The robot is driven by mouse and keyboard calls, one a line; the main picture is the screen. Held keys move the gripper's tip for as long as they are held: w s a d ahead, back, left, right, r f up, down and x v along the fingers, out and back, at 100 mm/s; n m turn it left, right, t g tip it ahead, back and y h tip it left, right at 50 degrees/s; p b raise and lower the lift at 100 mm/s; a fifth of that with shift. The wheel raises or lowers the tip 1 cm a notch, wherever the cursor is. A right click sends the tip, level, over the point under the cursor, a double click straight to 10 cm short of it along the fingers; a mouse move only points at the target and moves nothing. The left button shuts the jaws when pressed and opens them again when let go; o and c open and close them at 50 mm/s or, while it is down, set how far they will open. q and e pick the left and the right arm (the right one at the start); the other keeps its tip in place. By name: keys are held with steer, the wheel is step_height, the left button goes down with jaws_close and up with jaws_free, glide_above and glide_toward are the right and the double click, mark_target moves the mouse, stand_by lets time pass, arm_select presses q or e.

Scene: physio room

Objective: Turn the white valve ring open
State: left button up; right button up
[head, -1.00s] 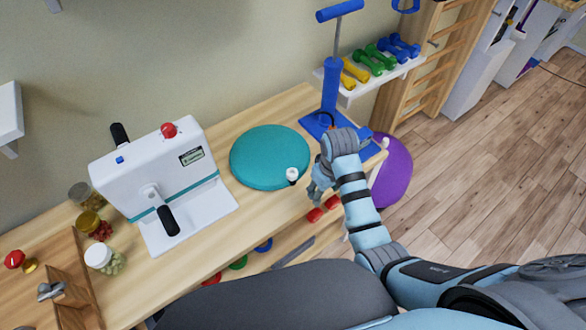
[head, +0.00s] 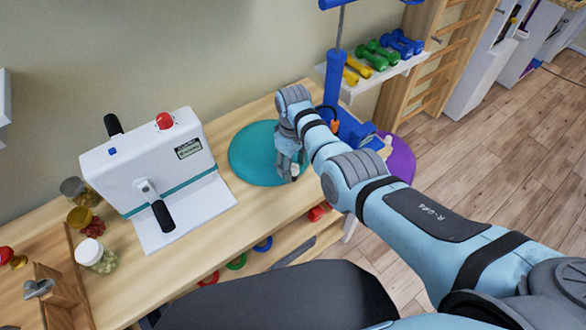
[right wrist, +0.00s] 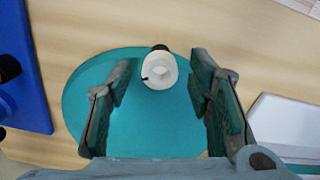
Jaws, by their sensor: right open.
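The white valve ring (right wrist: 148,82) shows in the right wrist view over the teal cushion, with a small dark mark on its left side and a dark part behind it. In the head view the valve ring (head: 295,170) is a small white spot partly hidden by my right gripper. My right gripper (head: 288,166) is over the teal cushion (head: 250,155). Its fingers (right wrist: 160,85) are open, one on each side of the ring in the picture, with gaps on both sides. I cannot tell the remaining depth to the ring. My left gripper is not in view.
A white machine with black handles (head: 150,165) stands left of the cushion. A blue stand (head: 336,85) rises behind my right arm. Jars (head: 95,255) and a wooden box (head: 60,290) are at the left. A shelf of dumbbells (head: 385,70) is behind.

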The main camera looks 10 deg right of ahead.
steer(key=shift+f, duration=0.25)
steer(key=shift+r, duration=0.1)
steer(key=shift+c, duration=0.3)
jaws_close()
steer(key=shift+n, duration=0.4)
steer(key=n+p, duration=0.1)
steer(key=n, duration=0.2)
steer(key=shift+n+p, duration=0.45)
steer(key=shift+n, duration=2.25)
